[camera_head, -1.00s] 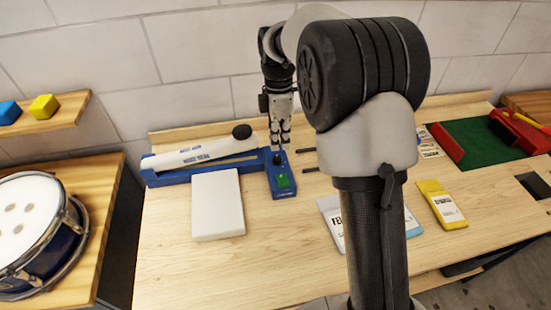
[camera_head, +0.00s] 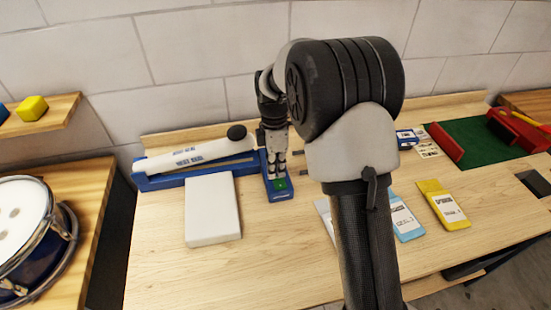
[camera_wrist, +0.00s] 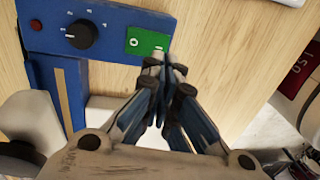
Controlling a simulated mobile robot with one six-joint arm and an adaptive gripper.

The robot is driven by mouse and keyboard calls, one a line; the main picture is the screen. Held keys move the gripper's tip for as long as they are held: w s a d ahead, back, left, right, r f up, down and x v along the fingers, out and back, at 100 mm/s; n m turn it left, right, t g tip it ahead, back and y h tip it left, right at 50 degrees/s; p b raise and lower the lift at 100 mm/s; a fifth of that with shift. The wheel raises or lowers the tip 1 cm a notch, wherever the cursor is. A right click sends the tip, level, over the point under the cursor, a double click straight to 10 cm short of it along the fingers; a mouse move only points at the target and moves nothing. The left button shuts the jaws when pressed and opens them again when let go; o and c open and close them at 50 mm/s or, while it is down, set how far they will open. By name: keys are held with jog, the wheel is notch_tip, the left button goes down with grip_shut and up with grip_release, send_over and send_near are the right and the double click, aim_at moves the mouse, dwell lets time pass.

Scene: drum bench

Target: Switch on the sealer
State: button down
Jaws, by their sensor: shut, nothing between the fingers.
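The sealer (camera_head: 160,181) is a long blue base with a white arm and a black knob at its right end. Its blue control box (camera_head: 279,194) stands at the right end of the base. In the wrist view the box (camera_wrist: 105,15) carries a black dial (camera_wrist: 82,34), a dark red lamp (camera_wrist: 36,25) and a green rocker switch (camera_wrist: 147,43) with a white mark. My gripper (camera_wrist: 165,62) is shut and empty, its tips at the near edge of the green switch. I cannot tell whether they touch it. The lamp looks unlit.
A white block (camera_head: 212,208) lies in front of the sealer. Blue and yellow packets (camera_head: 443,204) lie to the right of my arm. A green mat (camera_head: 477,144) with red parts is at the back right. A drum (camera_head: 32,225) stands at left.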

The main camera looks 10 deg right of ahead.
aim_at(277, 187)
jog(key=f+b, duration=0.1)
jog(key=f, duration=0.3)
jog(key=shift+s, duration=0.2)
jog(key=shift+s, duration=0.1)
jog(key=shift+s+f, duration=0.15)
jog(key=shift+f, duration=0.25)
jog(key=shift+w+r+p, duration=0.4)
jog(key=shift+w+p, duration=0.4)
